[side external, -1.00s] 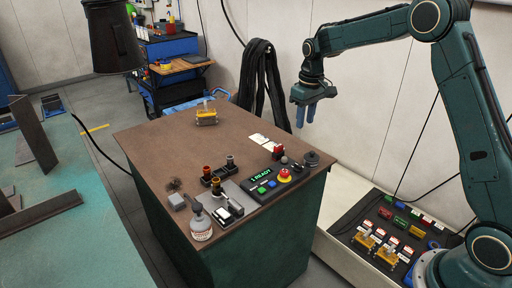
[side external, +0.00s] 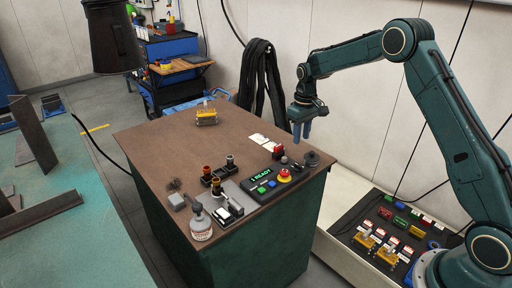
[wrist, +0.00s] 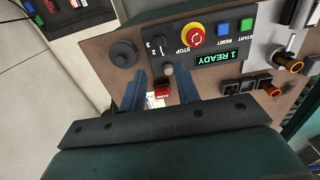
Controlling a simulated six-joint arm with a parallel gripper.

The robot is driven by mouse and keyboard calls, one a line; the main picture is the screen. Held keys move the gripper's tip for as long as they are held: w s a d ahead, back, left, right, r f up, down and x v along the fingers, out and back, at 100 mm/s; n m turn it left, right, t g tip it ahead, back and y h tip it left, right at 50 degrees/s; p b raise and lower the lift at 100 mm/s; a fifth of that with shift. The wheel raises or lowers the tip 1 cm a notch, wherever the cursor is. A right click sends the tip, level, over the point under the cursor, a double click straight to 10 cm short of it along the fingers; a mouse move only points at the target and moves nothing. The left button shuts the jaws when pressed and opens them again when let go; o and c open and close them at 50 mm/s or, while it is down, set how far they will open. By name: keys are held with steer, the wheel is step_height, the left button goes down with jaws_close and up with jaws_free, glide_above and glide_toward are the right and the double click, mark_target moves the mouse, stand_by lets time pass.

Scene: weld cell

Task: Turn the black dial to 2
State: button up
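The small black dial (wrist: 158,47) is on the end of the control panel, with numerals printed around it; I cannot make out its pointer. It also shows at the panel's right end in the side view (side external: 297,167). The panel's green display (wrist: 216,58) reads "1 READY". My gripper (wrist: 161,70) is open and empty, fingers pointing down, above the table's back right part in the side view (side external: 301,141). In the wrist view the dial lies just beyond the fingertips, and a grey ball knob (wrist: 168,69) shows between them.
A red-and-yellow stop button (wrist: 195,35) and blue (wrist: 222,29) and green (wrist: 246,25) buttons sit beside the dial. A round black knob (wrist: 123,54) stands left of the panel in the wrist view. A red block (wrist: 163,91) is near the fingers. The table's middle (side external: 190,147) is clear.

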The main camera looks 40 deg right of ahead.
mark_target(298, 165)
step_height(298, 165, down, 11)
steer(key=shift+f, duration=0.1)
stand_by(0.4)
jaws_close()
